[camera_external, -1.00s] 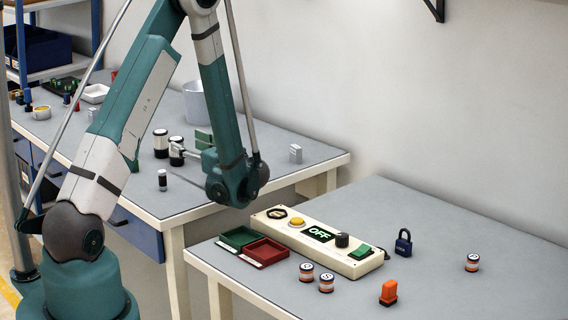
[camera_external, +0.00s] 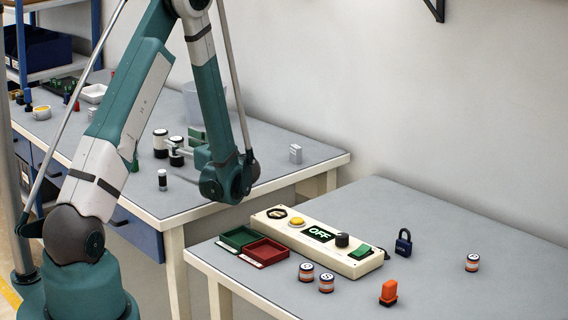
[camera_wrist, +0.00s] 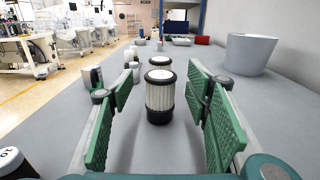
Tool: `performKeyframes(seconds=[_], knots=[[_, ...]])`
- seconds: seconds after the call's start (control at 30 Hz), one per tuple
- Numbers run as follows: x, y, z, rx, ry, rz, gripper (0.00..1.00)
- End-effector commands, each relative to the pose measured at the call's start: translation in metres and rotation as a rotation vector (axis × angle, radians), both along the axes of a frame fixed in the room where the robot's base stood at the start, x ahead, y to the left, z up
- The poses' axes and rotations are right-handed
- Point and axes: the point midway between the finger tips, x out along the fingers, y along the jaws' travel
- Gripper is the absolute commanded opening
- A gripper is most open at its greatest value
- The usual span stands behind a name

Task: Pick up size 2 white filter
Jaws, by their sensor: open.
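A white pleated filter (camera_wrist: 160,95) with black end caps stands upright on the bench, straight ahead in the wrist view. My gripper (camera_wrist: 164,88) is open, with its green pads on either side of this filter's line and a visible gap on both sides. No size number is readable on it. Another filter (camera_external: 160,143) stands just behind that one.
A grey bucket (camera_wrist: 249,54) stands to the right in the wrist view. A small dark-and-white cylinder (camera_wrist: 13,163) is at the lower left; it also shows near the bench edge (camera_external: 162,180). The front bench holds a control box (camera_external: 300,232) reading OFF.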

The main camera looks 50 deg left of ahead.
Motion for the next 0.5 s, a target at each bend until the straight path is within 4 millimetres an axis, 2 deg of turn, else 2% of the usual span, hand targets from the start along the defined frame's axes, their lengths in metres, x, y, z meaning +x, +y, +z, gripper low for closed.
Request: performKeyframes(seconds=[0.3, 0.5], knots=[[0.001, 0.033, -0.004, 0.000, 0.000, 0.002, 0.48], [0.001, 0.038, -0.003, 0.000, 0.000, 0.001, 0.48]])
